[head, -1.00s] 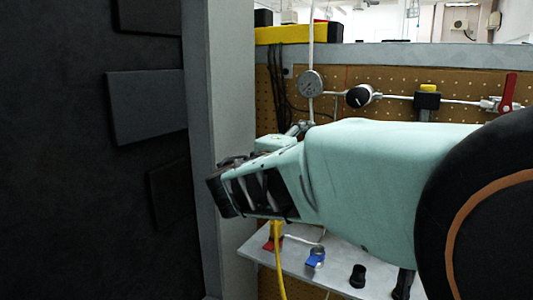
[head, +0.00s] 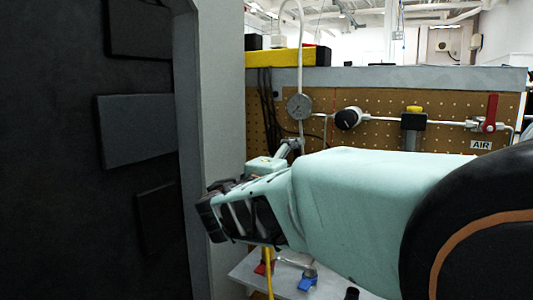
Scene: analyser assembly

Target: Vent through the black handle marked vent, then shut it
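No handle marked vent can be read in the head view. A black cap-like part (head: 352,293) shows at the bottom edge on the shelf, mostly cut off; I cannot tell whether it is the vent handle. A black knob with a pale face (head: 348,118) sits on the pipe line on the pegboard. My gripper (head: 208,217) points left, beside the grey post and in front of the pegboard, apart from these parts. Its dark fingers are seen from the side, so their opening is unclear. My arm hides the lower pegboard and part of the shelf.
A round gauge (head: 299,107), a yellow-topped black part (head: 414,121) and an upright red handle (head: 491,112) above an AIR label (head: 481,145) line the pegboard. A grey post (head: 218,130) stands left.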

